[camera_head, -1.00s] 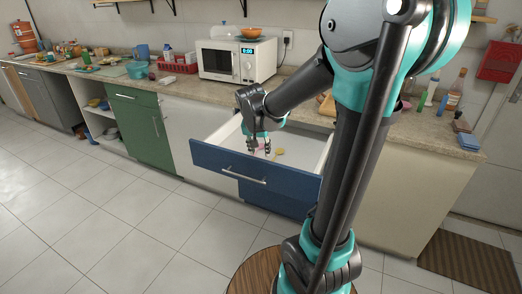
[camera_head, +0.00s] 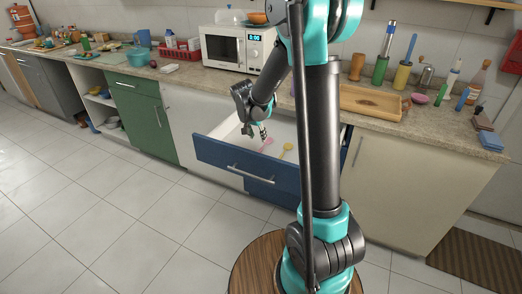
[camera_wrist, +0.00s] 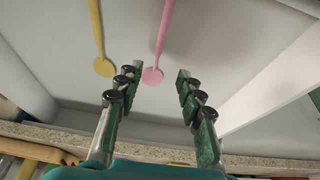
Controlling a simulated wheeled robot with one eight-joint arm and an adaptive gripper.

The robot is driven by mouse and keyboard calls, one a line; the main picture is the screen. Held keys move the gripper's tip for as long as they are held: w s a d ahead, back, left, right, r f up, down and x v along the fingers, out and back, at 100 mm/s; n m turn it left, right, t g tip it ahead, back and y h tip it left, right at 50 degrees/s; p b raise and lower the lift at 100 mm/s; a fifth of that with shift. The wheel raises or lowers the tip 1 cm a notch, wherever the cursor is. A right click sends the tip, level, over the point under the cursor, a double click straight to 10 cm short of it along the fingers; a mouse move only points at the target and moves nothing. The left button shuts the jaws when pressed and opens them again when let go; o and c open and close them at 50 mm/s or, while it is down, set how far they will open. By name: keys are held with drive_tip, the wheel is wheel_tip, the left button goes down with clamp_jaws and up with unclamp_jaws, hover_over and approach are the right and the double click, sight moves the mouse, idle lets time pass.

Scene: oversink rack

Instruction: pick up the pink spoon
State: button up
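The pink spoon (camera_wrist: 161,42) lies in the open blue drawer (camera_head: 247,162), on its pale floor. In the wrist view its round end (camera_wrist: 152,76) shows between and a little beyond my fingertips, nearer the left finger, and its handle runs to the top edge. The spoon also shows small in the head view (camera_head: 267,143). My gripper (camera_wrist: 158,80) is open and empty, its two green-padded fingers spread wide. In the head view my gripper (camera_head: 256,131) is over the drawer, at its left part. How high it is above the spoon is hard to tell.
A yellow spoon (camera_wrist: 96,36) lies to the left of the pink one in the drawer. Pale drawer walls (camera_wrist: 262,95) rise at both sides. The counter (camera_head: 360,118) above holds a white microwave (camera_head: 236,47) and a wooden tray (camera_head: 369,102).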

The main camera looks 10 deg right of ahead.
sight(261, 148)
drive_tip(key=shift+s+x, duration=0.2)
drive_tip(key=shift+x, duration=1.65)
drive_tip(key=shift+s+x, duration=0.25)
drive_tip(key=shift+x, duration=1.55)
drive_tip(key=shift+a+f, duration=0.1)
drive_tip(key=shift+f, duration=0.2)
drive_tip(key=shift+c, duration=0.3)
clamp_jaws()
